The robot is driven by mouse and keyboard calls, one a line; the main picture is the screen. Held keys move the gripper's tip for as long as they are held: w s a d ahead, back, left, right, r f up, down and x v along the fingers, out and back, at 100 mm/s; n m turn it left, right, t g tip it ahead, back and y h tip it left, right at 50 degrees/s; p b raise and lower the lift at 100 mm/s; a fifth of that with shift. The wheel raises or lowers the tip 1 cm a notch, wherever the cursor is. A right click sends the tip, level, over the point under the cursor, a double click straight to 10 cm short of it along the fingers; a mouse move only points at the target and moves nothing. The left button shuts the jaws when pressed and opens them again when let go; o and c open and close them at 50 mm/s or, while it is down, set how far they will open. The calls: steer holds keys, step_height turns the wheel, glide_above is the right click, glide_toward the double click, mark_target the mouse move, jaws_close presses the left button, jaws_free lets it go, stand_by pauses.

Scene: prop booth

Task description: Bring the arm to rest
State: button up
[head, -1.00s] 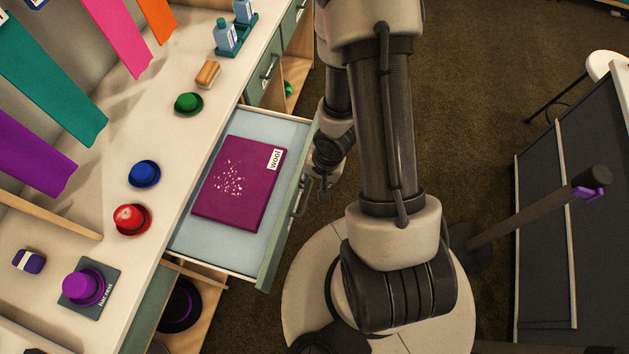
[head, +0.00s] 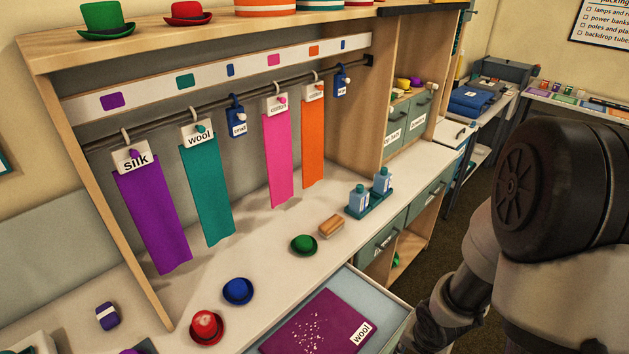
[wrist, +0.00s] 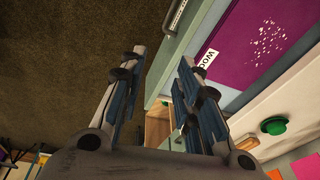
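My gripper (wrist: 160,70) shows in the wrist view with its two fingers apart and nothing between them. It hangs beside the front of an open drawer (wrist: 192,30). In the head view my arm stands at the right edge, and my gripper's fingers are not clearly seen there. The drawer (head: 378,312) holds a purple wool board (head: 318,325) with pale specks on it, which also shows in the wrist view (wrist: 262,40).
On the counter are a red hat (head: 207,328), a blue hat (head: 237,291), a green hat (head: 303,244), a brush (head: 332,225) and bottles (head: 359,198). Coloured cloth strips (head: 208,190) hang from a rail above. The open drawer juts into the floor space beside my arm.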

step_height(320, 180, up, 15)
steer(key=n+t+h, duration=0.1)
steer(key=n+h, duration=0.1)
steer(key=n, duration=0.1)
steer(key=s+a+r+n+t+y, duration=0.1)
steer(key=s+a+r+n, duration=0.3)
steer(key=s+a+r, duration=0.4)
steer(key=s+r+y, duration=0.1)
steer(key=s+r, duration=0.2)
steer(key=r, duration=0.1)
steer(key=shift+s+a+y, duration=0.15)
steer(key=shift+s+y, duration=0.15)
steer(key=shift+s, duration=0.05)
steer(key=shift+r, duration=0.1)
